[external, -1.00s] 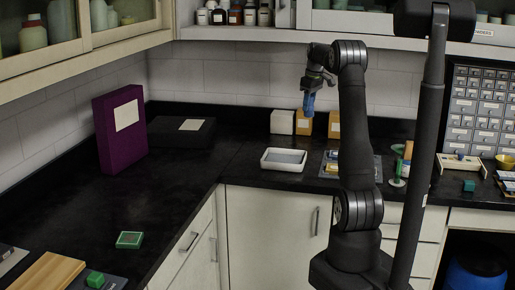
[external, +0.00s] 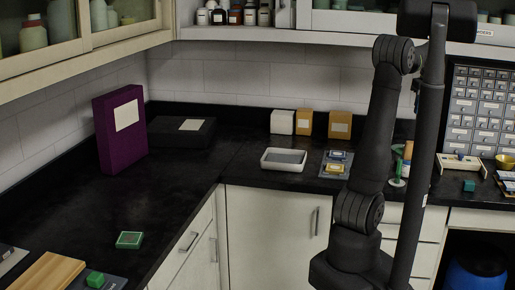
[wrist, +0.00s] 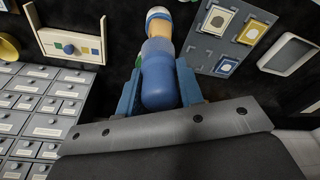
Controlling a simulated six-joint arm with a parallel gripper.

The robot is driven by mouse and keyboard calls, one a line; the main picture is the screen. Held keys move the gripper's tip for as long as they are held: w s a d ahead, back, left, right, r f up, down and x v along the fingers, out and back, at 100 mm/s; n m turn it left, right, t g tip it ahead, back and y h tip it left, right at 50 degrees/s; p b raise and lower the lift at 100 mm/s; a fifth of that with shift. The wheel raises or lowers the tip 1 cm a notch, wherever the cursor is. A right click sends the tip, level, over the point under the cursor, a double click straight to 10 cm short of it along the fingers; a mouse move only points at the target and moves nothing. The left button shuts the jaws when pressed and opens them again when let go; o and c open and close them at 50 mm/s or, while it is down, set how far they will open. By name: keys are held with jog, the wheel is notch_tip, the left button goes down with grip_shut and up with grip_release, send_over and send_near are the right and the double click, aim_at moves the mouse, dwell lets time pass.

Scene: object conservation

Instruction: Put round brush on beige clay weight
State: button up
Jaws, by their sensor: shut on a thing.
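My gripper (wrist: 158,90) shows in the wrist view, its two blue fingers shut on a rounded blue object (wrist: 165,88), which I take to be the round brush. Its upper part looks paler blue. Just beyond it in the wrist view is a tan thing (wrist: 163,33) with a white and blue end, possibly the beige clay weight; I cannot tell whether the two touch. In the external view a small tan upright thing (external: 407,151) stands on the right counter. There my gripper and the blue object are hidden behind my arm and the black post.
A white tray (external: 270,166) and a grey board (external: 336,171) with small blocks lie left of my arm. A green stand (external: 397,180) is near the tan thing. A cream rack (external: 461,167) and drawer cabinet (external: 480,105) are at right.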

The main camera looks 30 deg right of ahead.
jog(key=s+d+m, duration=0.1)
jog(key=s, duration=0.6)
jog(key=w+f, duration=0.2)
jog(key=w, duration=0.2)
jog(key=w+f, duration=0.2)
jog(key=w, duration=0.1)
jog(key=w+f, duration=0.2)
jog(key=w, duration=0.2)
jog(key=shift+w+d+f, duration=0.15)
jog(key=shift+w+d, duration=0.15)
jog(key=shift+d, duration=0.05)
jog(key=shift+f, duration=2)
jog(key=shift+f, duration=0.2)
jog(key=o, duration=1)
jog(key=r, duration=0.4)
jog(key=s+r, duration=0.1)
jog(key=r, duration=0.7)
jog(key=shift+s+a+r, duration=0.15)
jog(key=shift+s+a, duration=0.1)
jog(key=shift+a, duration=0.05)
